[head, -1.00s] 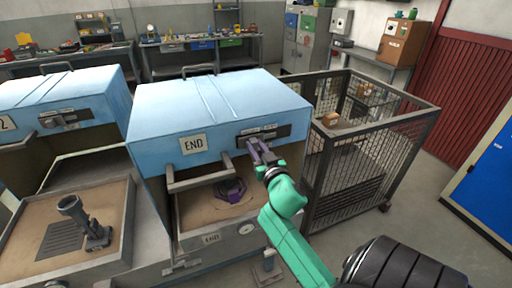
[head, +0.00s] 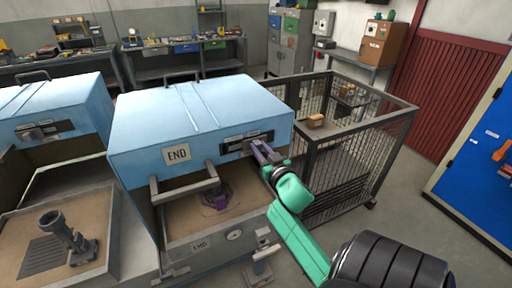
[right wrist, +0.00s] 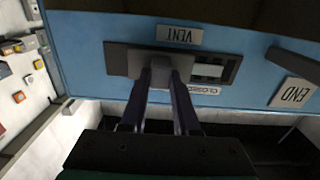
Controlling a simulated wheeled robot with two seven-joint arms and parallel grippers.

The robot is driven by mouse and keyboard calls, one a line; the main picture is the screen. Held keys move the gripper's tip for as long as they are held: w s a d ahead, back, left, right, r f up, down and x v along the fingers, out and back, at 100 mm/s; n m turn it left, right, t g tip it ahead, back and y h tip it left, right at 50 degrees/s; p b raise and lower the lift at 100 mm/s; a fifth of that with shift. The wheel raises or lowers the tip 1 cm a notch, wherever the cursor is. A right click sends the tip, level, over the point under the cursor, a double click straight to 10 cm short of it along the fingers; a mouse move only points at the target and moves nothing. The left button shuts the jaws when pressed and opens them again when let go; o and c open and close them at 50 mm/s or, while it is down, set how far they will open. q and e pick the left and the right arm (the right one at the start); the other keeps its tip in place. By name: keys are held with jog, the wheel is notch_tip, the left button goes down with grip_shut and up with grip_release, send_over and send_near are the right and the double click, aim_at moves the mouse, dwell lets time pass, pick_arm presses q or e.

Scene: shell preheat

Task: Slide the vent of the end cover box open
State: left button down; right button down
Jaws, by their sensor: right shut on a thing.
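The end cover box (head: 200,115) is a blue hood with an END sign (head: 177,154). Its vent (head: 236,146) is a dark slotted strip on the front face. My right gripper (head: 257,150) is at the strip's right part. In the right wrist view, which is upside down, the fingers (right wrist: 165,72) are shut on the vent's grey slider (right wrist: 122,61). The slider lies at the slot end away from the CLOSED label (right wrist: 199,90), and a pale opening (right wrist: 208,70) shows beside it. The VENT label (right wrist: 179,35) is close by. My left gripper is not in view.
A handle bar (head: 185,187) juts out below the END sign. A purple part (head: 217,196) lies on the sandy bed under the hood. A wire cage cart (head: 345,150) stands close to the right of my right forearm. Another blue box (head: 50,105) stands at the left.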

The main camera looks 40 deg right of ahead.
jog(key=c, duration=0.8)
grip_release()
jog(key=shift+d+f, duration=0.15)
jog(key=shift+c, duration=0.2)
jog(key=shift+o, duration=1)
jog(key=shift+d, duration=0.15)
jog(key=shift+s+a, duration=0.2)
jog(key=b+v, duration=0.3)
jog(key=v, duration=1.1)
jog(key=shift+b, duration=0.35)
